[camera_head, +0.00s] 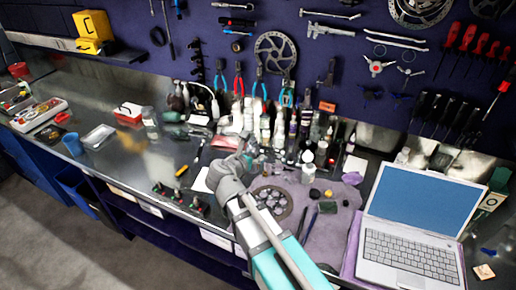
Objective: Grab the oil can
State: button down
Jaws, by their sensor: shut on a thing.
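My arm reaches up from the bottom of the head view to the crowd of bottles and cans on the bench. My gripper (242,148) is small and partly hidden by my own wrist, at the front left edge of this crowd. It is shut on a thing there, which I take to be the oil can. The can's outline does not stand out from the grey wrist and the bottles behind, so I cannot tell whether it is lifted or still touches the bench.
Several bottles (292,130) stand close behind and right of my gripper. A chainring (270,203) lies on a mauve cloth (325,228), right of my arm. An open laptop (412,225) is at the right. A tool pegboard (340,62) rises behind. The bench's left part holds a blue cup (73,145).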

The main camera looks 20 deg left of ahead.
jog(key=shift+s+d+r, duration=0.1)
jog(key=shift+s+r, duration=0.1)
jog(key=shift+s, duration=0.25)
jog(key=shift+s+d+r, duration=0.1)
jog(key=shift+s+r, duration=0.1)
jog(key=shift+s, duration=0.25)
